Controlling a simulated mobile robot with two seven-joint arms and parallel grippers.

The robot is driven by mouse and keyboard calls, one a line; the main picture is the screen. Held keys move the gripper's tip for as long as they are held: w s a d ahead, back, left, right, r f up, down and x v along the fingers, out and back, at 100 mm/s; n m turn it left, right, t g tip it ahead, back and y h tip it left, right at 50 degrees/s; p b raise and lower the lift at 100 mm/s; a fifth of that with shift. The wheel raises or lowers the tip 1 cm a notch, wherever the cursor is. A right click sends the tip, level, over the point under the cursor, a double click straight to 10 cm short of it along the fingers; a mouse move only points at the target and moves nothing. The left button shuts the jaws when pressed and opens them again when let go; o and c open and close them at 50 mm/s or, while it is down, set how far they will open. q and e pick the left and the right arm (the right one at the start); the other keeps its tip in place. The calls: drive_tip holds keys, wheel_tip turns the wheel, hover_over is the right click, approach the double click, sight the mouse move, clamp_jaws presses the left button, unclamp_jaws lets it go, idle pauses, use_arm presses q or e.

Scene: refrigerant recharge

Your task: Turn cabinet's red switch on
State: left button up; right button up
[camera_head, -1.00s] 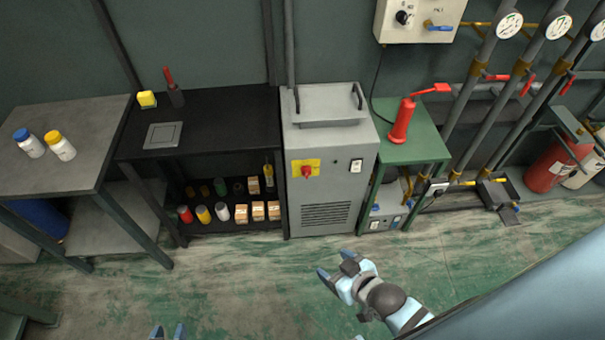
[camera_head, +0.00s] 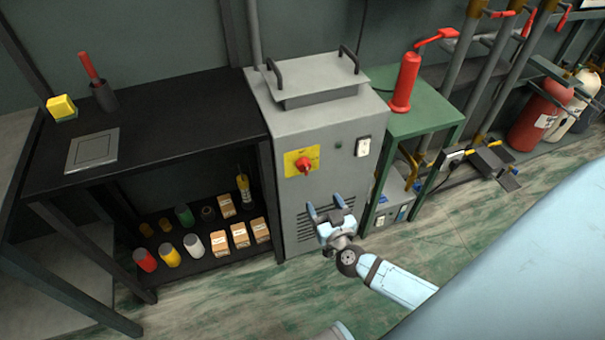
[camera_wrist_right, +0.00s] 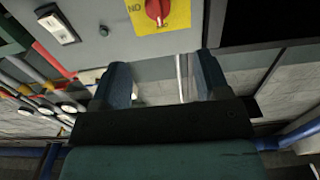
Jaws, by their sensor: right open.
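The grey cabinet (camera_head: 325,125) stands in the middle of the head view. Its red rotary switch (camera_head: 304,165) sits on a yellow plate (camera_head: 291,162) on the front face. In the right wrist view the red switch (camera_wrist_right: 157,10) shows at the top edge, partly cut off. My right gripper (camera_head: 330,203) is open and empty, below and slightly right of the switch in the head view, apart from it. In the wrist view its two fingers (camera_wrist_right: 160,80) stand apart below the switch. My left gripper is not in view.
A white rocker switch (camera_head: 363,146) is right of the red switch. A black shelf (camera_head: 190,120) with cans and boxes stands left of the cabinet. A green table (camera_head: 430,114) with a red bottle (camera_head: 405,82) stands right. The floor in front is clear.

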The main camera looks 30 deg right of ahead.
sight(307, 171)
drive_tip(key=b+x, duration=0.3)
drive_tip(key=x, duration=1)
drive_tip(key=shift+w+d+f, duration=0.1)
drive_tip(key=shift+w+d, duration=0.15)
drive_tip(key=shift+w, duration=0.05)
drive_tip(key=c, duration=0.9)
